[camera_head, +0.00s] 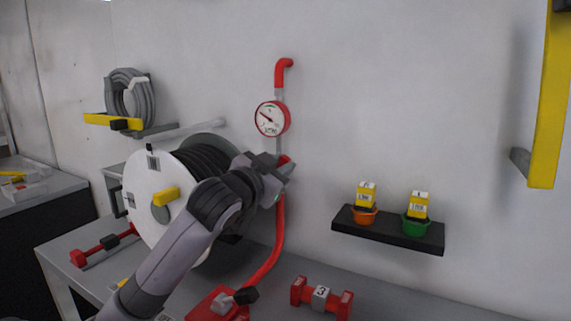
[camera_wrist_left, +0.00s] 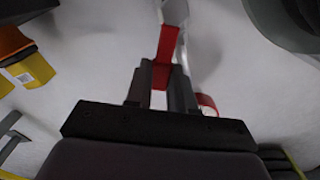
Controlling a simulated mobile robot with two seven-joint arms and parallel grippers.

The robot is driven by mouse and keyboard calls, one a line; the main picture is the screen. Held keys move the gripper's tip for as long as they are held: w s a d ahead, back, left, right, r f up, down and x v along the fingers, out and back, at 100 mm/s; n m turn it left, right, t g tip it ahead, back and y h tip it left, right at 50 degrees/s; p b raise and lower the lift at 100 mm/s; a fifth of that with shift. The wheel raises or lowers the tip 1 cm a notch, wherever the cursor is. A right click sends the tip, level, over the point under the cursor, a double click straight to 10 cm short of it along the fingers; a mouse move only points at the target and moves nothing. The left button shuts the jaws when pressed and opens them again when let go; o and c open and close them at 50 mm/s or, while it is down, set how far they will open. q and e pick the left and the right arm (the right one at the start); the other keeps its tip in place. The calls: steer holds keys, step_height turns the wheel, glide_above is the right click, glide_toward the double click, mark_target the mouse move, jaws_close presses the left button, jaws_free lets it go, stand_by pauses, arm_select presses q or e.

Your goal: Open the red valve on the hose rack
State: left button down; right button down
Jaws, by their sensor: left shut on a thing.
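The red valve (camera_head: 284,159) is on the pipe below the gauge, mostly hidden behind my left gripper (camera_head: 280,168). In the left wrist view the red valve handle (camera_wrist_left: 168,45) runs down between the two dark fingers of my left gripper (camera_wrist_left: 160,88), which is shut on it. The silver pipe (camera_wrist_left: 183,45) passes beside it. The hose rack's reel (camera_head: 150,205), with a white disc and dark hose, stands left of the valve, partly hidden by my left arm. My right gripper is not in view.
A red-rimmed gauge (camera_head: 272,118) sits just above the valve. A red hose (camera_head: 270,262) runs down to the bench. A black shelf (camera_head: 390,232) with orange and green cups is at right. A red dumbbell-shaped block (camera_head: 321,298) lies on the bench. A coiled grey hose (camera_head: 128,95) hangs at left.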

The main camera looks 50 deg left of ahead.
arm_select(q)
steer(key=shift+s+a+r+n+p, duration=0.15)
steer(key=shift+a+n+p, duration=0.4)
steer(key=shift+n, duration=0.35)
steer(key=shift+s+a+r+n+p, duration=0.15)
steer(key=shift+a+n+p, duration=0.2)
steer(key=shift+n+p, duration=0.4)
steer(key=shift+s+a+r+n+p, duration=0.15)
steer(key=shift+a+n+p, duration=0.3)
steer(key=shift+n, duration=0.6)
steer(key=shift+f, duration=0.1)
steer(key=c, duration=1)
jaws_free()
steer(key=shift+o, duration=0.2)
steer(key=v, duration=0.7)
steer(key=shift+b, duration=0.45)
steer(key=shift+s, duration=0.1)
